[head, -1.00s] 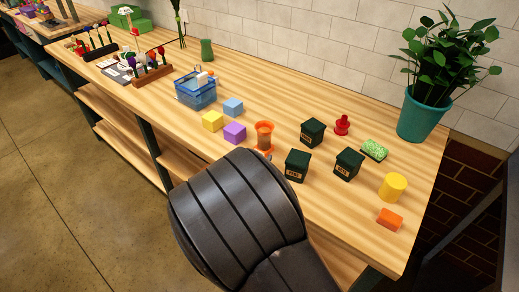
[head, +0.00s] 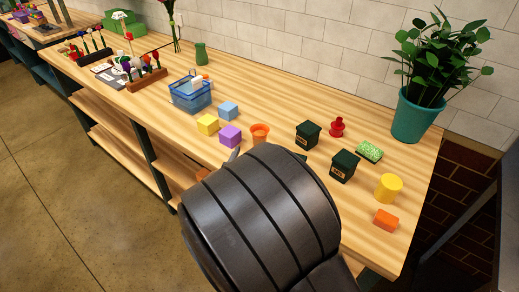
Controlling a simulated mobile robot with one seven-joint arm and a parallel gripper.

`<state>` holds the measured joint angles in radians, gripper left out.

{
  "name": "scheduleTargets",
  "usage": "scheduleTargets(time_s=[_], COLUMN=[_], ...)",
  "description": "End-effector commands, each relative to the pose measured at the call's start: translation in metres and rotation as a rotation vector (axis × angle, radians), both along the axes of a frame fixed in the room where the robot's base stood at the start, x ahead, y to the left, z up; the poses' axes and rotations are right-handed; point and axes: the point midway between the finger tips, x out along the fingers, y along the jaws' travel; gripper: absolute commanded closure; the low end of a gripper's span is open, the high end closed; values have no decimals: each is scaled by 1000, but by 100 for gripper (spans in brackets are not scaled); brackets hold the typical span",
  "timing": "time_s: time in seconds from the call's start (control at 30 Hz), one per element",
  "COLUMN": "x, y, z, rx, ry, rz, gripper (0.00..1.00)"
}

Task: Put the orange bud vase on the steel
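An orange cup-like pot (head: 260,133) stands on the wooden bench, just right of a purple block. A small orange piece (head: 203,174) shows at the left edge of my dark arm, over the bench's front edge. It may be part of the orange bud vase, but most of it is hidden. My arm covers the lower middle of the view. Only a grey tip of my gripper (head: 235,155) shows above it, so its fingers and any hold are hidden. I cannot make out a steel surface for certain.
Green boxes (head: 306,135) (head: 344,166), a red pawn-like piece (head: 337,127), a sponge (head: 369,151), a yellow cylinder (head: 389,188) and an orange block (head: 386,219) stand to the right. A blue basket (head: 190,95) and blocks stand left. A potted plant (head: 415,115) stands by the wall.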

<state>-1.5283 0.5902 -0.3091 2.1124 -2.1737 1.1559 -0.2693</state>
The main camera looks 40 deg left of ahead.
Motion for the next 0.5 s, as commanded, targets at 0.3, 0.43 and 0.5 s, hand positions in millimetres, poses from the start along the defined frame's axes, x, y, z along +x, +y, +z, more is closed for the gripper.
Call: scheduleTargets(time_s=[0.3, 0.43, 0.5], x=[9, 9, 10], y=[3, 3, 3], z=[-14, -37, -44], rx=[-5, -4, -3], ry=[0, 0, 0], rz=[0, 0, 0], gripper=[35, 35, 35])
